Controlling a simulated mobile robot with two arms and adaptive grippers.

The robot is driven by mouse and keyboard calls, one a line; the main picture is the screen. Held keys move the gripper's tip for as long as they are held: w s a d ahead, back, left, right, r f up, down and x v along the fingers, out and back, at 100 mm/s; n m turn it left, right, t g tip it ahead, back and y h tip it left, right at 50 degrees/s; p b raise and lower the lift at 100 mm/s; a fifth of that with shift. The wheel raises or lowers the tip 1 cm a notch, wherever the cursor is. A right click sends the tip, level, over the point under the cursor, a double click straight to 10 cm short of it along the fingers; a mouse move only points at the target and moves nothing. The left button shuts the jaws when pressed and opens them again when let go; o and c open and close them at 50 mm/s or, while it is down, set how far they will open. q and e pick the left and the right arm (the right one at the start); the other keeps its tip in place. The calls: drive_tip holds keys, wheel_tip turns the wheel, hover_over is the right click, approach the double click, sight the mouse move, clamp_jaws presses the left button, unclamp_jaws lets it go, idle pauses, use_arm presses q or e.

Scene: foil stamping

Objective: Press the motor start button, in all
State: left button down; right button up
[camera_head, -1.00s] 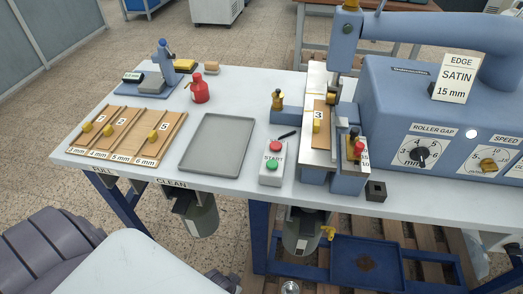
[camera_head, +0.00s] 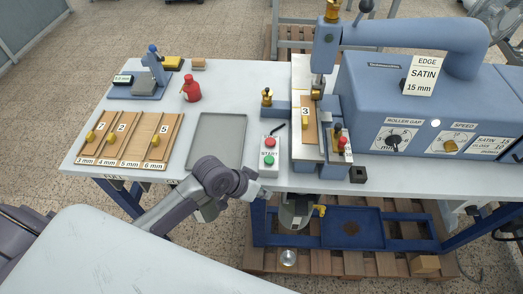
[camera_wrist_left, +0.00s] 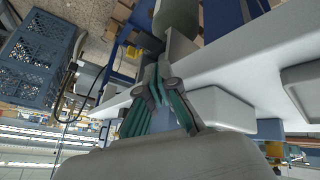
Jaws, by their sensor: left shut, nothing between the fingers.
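The start box (camera_head: 264,170) is a small light box on the front part of the table, labelled START. Its green button (camera_head: 269,160) is nearer the front edge and its red button (camera_head: 269,142) is behind it. My left gripper (camera_head: 256,186) is at the table's front edge, just in front of and left of the start box, apart from the green button. In the left wrist view its fingers (camera_wrist_left: 160,68) are closed together and empty, with a pale box-like side (camera_wrist_left: 222,108) close by. The buttons are not clear there. My right gripper is not in view.
A grey tray (camera_head: 216,128) lies left of the start box. The blue machine (camera_head: 420,100) stands to the right, with its clamp and strip (camera_head: 307,126) close beside the box.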

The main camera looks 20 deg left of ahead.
use_arm(q)
drive_tip(key=w+a+r+h+p, duration=0.1)
drive_tip(key=w+r, duration=0.3)
drive_tip(key=r, duration=0.4)
drive_tip(key=w+a+r+h+p, duration=0.1)
drive_tip(key=w+r, duration=0.3)
drive_tip(key=r, duration=0.5)
drive_tip(key=shift+w+h, duration=0.2)
drive_tip(key=shift+h, duration=0.3)
drive_tip(key=shift+f, duration=0.1)
drive_tip(key=b, duration=0.7)
hover_over(267, 159)
wheel_tip(267, 159, down, 6)
drive_tip(key=shift+f, duration=0.15)
wheel_tip(267, 159, down, 2)
drive_tip(key=shift+b, duration=0.35)
drive_tip(key=shift+f, duration=0.1)
